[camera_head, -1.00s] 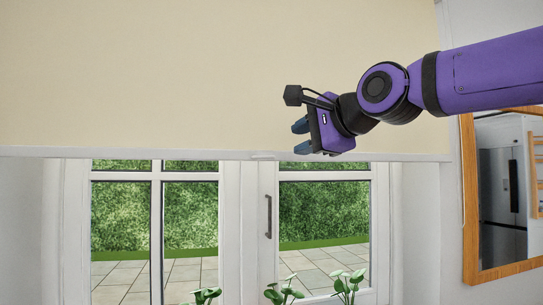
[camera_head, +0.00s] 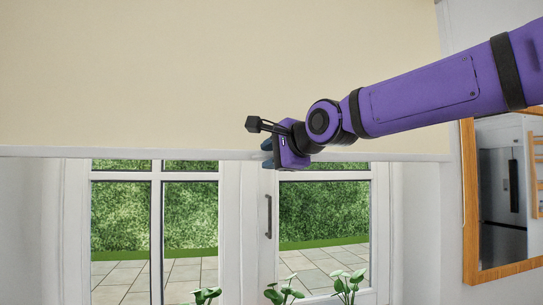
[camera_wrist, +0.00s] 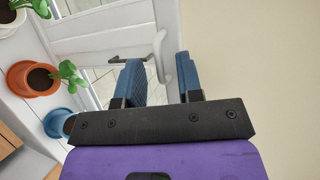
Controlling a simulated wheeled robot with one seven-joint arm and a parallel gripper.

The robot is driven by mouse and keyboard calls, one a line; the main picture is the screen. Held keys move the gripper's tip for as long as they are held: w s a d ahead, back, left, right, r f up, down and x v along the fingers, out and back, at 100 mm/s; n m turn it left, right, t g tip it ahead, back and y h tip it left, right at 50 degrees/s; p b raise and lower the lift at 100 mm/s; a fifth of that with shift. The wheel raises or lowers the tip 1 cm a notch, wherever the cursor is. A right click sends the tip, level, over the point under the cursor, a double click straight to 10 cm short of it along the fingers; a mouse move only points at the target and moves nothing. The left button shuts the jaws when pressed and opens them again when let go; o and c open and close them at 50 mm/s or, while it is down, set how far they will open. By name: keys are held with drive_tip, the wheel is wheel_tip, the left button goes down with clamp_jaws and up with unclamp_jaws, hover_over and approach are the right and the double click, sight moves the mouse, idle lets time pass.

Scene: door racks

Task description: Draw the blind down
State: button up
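The cream blind (camera_head: 140,75) hangs over the upper part of the glazed door, with a pale bottom bar (camera_head: 120,153) across the view. A small white pull tab (camera_wrist: 162,58) sits at the middle of that bar. My gripper (camera_head: 266,152) is at the bar, by the tab, which it mostly hides in the head view. In the wrist view, its two blue fingers are apart, and the tab shows between and just beyond them. I cannot tell whether either finger touches it. The blind (camera_wrist: 260,60) fills the right side there.
Below the blind is a white glazed door with a dark handle (camera_head: 268,216). Potted plants (camera_head: 345,287) stand low in front, and pots (camera_wrist: 35,78) show at left in the wrist view. A wood-framed mirror (camera_head: 468,200) hangs on the right wall.

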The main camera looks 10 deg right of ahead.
drive_tip(key=shift+c, duration=0.5)
clamp_jaws()
wheel_tip(320, 180, down, 20)
idle(0.4)
drive_tip(key=shift+o, duration=0.5)
unclamp_jaws()
drive_tip(key=v, duration=1.1)
